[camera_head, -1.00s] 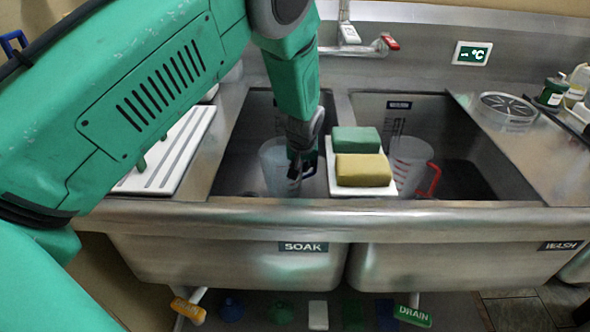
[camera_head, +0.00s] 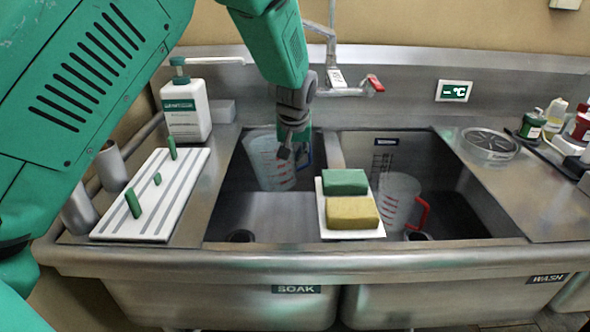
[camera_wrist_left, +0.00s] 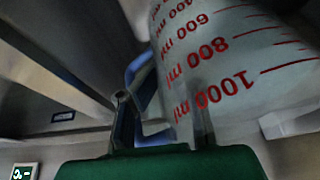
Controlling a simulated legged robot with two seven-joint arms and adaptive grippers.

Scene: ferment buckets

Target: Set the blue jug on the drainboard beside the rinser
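The blue jug (camera_head: 268,162) is a clear measuring jug with red marks and a blue handle. It hangs over the back of the soak basin, slightly tilted, with its base above the basin floor. My left gripper (camera_head: 291,148) is at its handle side and appears shut on the handle; the fingertips are partly hidden. In the left wrist view the jug wall (camera_wrist_left: 225,65) and blue handle (camera_wrist_left: 133,95) are close to the gripper. The round rinser (camera_head: 490,143) is set in the steel drainboard (camera_head: 545,195) on the right. My right gripper is not in view.
A red-handled jug (camera_head: 398,200) stands in the wash basin. A green sponge (camera_head: 345,181) and yellow sponge (camera_head: 351,213) sit on the divider tray. The faucet (camera_head: 345,85) rises behind. Bottles (camera_head: 553,115) crowd the far right. Drainboard in front of the rinser is clear.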

